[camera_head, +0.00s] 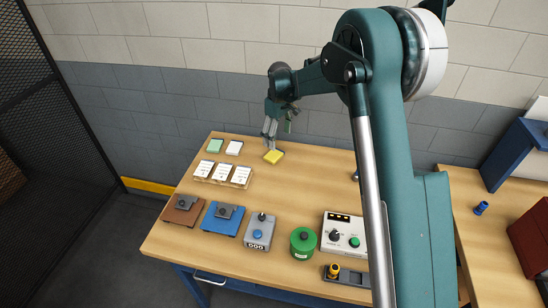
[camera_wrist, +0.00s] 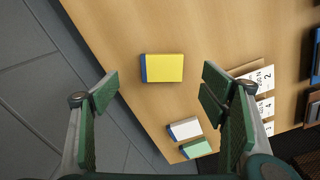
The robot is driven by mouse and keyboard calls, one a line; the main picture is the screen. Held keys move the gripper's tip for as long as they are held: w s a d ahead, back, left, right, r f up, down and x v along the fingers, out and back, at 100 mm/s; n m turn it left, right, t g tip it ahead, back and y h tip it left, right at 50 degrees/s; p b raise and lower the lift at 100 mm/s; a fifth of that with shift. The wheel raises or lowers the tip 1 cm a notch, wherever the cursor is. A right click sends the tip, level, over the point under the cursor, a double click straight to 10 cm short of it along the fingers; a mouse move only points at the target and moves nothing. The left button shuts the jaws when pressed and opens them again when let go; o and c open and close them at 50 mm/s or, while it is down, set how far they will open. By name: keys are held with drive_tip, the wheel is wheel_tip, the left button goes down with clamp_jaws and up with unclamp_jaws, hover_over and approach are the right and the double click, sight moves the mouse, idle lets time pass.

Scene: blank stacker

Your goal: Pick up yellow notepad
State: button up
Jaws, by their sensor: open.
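The yellow notepad (camera_head: 273,156) lies flat on the wooden table near its back edge. In the wrist view the notepad (camera_wrist: 163,68) shows a yellow top and a blue side, ahead of and between the fingers. My gripper (camera_head: 270,140) is above the notepad in the head view, and nothing is between its fingers. In the wrist view the gripper's green finger pads (camera_wrist: 162,97) are spread wide apart. The notepad is apart from both fingers.
A green pad (camera_head: 215,146) and a white pad (camera_head: 234,148) lie left of the notepad. Numbered cards (camera_head: 222,173) lie in front of them. Several devices, including a green canister (camera_head: 303,243), stand along the front. Bare wood (camera_head: 290,195) surrounds the notepad's front.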

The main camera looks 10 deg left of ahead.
sight(274, 155)
drive_tip(key=shift+w+a+f+n, duration=0.15)
drive_tip(key=shift+a+f, duration=0.35)
drive_tip(key=shift+f, duration=0.2)
drive_tip(key=shift+w+a+f+n, duration=0.1)
drive_tip(key=shift+a+f+n, duration=0.05)
drive_tip(key=shift+a+f, duration=0.4)
drive_tip(key=shift+d+f, duration=0.1)
drive_tip(key=shift+f, duration=1.3)
drive_tip(key=shift+f, duration=2.6)
drive_tip(key=c, duration=1)
